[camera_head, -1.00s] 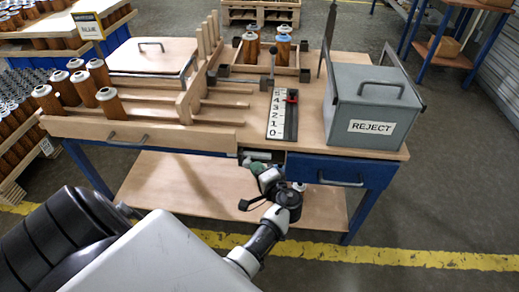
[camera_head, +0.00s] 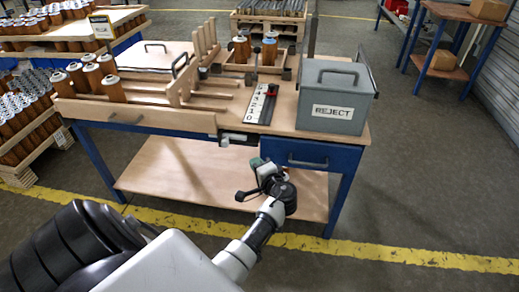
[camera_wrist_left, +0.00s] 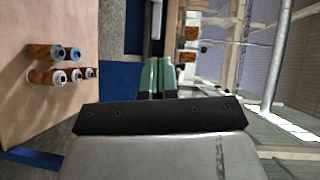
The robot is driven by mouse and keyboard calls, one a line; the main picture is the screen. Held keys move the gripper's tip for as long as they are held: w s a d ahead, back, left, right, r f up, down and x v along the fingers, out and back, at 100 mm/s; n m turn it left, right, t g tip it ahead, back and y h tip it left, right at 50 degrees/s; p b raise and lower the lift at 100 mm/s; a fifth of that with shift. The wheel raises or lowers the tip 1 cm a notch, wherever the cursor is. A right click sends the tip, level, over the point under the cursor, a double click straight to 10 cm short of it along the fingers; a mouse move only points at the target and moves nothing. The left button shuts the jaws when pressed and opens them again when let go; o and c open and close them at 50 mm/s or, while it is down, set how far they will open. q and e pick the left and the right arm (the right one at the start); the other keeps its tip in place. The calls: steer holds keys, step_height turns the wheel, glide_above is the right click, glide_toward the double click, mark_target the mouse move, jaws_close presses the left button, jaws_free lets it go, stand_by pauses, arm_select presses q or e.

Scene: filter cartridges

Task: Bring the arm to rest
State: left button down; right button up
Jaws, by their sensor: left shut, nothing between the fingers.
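My left arm comes in from the lower left in the head view and reaches out in front of the workbench (camera_head: 165,117). Its gripper (camera_head: 257,163) is small there and hangs before the bench front, below the tabletop edge. In the left wrist view the gripper's two greenish fingers (camera_wrist_left: 157,78) lie together, with nothing between them. My right gripper is in neither view.
A grey REJECT box (camera_head: 334,96) stands at the bench's right end. Cartridges (camera_wrist_left: 43,52) also show in the wrist view. Open floor (camera_head: 430,190) lies right of the bench.

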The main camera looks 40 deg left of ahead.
arm_select(q)
steer(key=shift+f, duration=0.1)
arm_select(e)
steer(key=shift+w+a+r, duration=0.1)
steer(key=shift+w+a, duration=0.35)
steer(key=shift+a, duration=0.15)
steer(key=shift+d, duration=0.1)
arm_select(q)
steer(key=s+d+f+m+h+p, duration=0.1)
steer(key=s+d+f+h+p, duration=0.2)
steer(key=f, duration=0.5)
steer(key=s+d+f+m+g+h+p, duration=0.1)
steer(key=s+d+f+h, duration=0.3)
steer(key=s+f, duration=0.25)
steer(key=s+d+f+m+h+p, duration=0.1)
steer(key=s+d+f+m+h, duration=0.15)
steer(key=f, duration=0.65)
steer(key=s+d+f+n+g+h+p, duration=0.1)
steer(key=s+d+f+h, duration=0.1)
steer(key=s, duration=0.8)
steer(key=s+d+f+n+g+h+p, duration=0.1)
steer(key=s+d+f, duration=0.3)
steer(key=s, duration=0.7)
steer(key=s+d+f+n+g+h+p, duration=0.2)
steer(key=s+d+f+n+h+p, duration=0.1)
steer(key=s, duration=0.8)
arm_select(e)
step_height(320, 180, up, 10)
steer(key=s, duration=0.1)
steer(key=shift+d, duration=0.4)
